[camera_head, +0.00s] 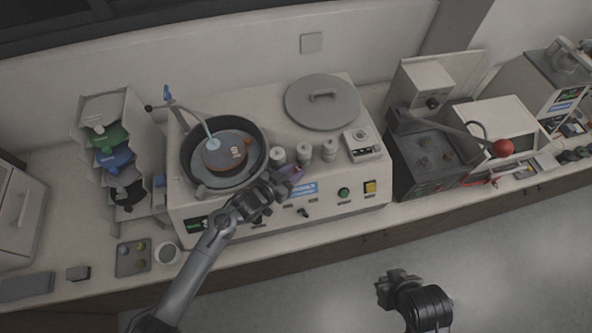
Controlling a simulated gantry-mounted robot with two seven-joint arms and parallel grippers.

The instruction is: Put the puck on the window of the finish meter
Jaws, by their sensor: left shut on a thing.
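My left gripper (283,181) is in front of the polishing machine, right of its round bowl. It is shut on a small purple piece (295,172), which looks like the puck; the fingers hide part of it. The piece is held near the front top edge of the machine. A small pale box with a dark display (363,144), which looks like the finish meter, sits on the machine's top to the right of the held piece, apart from it. Its window is too small to make out clearly. My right gripper (388,289) is low over the floor, away from the bench; its jaws are unclear.
Several grey cylinders (304,153) stand between the bowl (189,165) and the pale box. A grey lid (322,101) lies behind them. A dark press with a red-knobbed lever (502,148) stands to the right. A rack of coloured items (110,140) stands left.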

